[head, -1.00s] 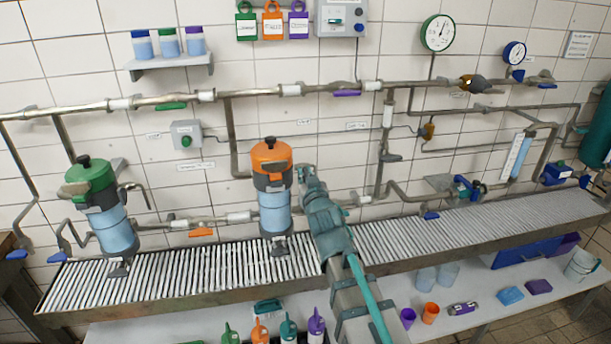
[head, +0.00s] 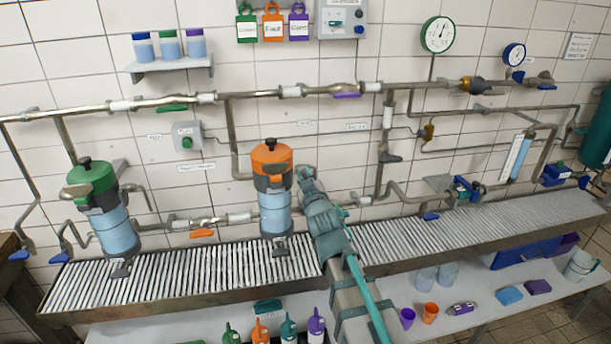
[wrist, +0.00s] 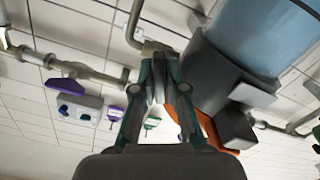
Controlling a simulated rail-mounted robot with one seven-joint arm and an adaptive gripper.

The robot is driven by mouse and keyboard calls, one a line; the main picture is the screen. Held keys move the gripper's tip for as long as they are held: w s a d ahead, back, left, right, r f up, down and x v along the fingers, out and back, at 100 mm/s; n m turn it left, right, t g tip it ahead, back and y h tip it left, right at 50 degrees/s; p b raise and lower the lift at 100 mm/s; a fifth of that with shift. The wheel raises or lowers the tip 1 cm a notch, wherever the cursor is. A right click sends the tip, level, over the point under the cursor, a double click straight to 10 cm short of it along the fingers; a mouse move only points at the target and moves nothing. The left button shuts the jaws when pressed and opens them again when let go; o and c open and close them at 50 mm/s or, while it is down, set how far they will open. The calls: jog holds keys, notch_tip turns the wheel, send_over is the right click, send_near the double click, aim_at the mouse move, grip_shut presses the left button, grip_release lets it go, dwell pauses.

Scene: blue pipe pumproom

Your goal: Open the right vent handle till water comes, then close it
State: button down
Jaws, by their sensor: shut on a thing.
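The right filter vessel has an orange lid (head: 271,157) and a clear blue body (head: 275,212), and stands upright over the slatted channel. Its lid and body also show, upside down, in the wrist view (wrist: 255,40). My gripper (head: 303,174) is at the right side of this vessel, just below lid height. In the wrist view my gripper (wrist: 170,78) is shut on a small grey part beside the vessel's dark collar (wrist: 215,65), apparently the vent handle. The fingers hide most of it. A bent metal pipe (wrist: 138,30) runs close to the fingertips. No water stream is visible.
A second vessel with a green lid (head: 91,177) stands at the left. Pipes (head: 265,93) with coloured valve handles run along the wall. The slatted channel (head: 480,230) is clear to the right. Several bottles (head: 316,325) and cups stand on the lower shelf.

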jog(key=shift+n+p, duration=0.35)
jog(key=shift+n, duration=0.95)
jog(key=c, duration=1.2)
grip_release()
jog(key=shift+r, duration=0.1)
notch_tip(320, 180, up, 10)
jog(key=shift+f, duration=0.1)
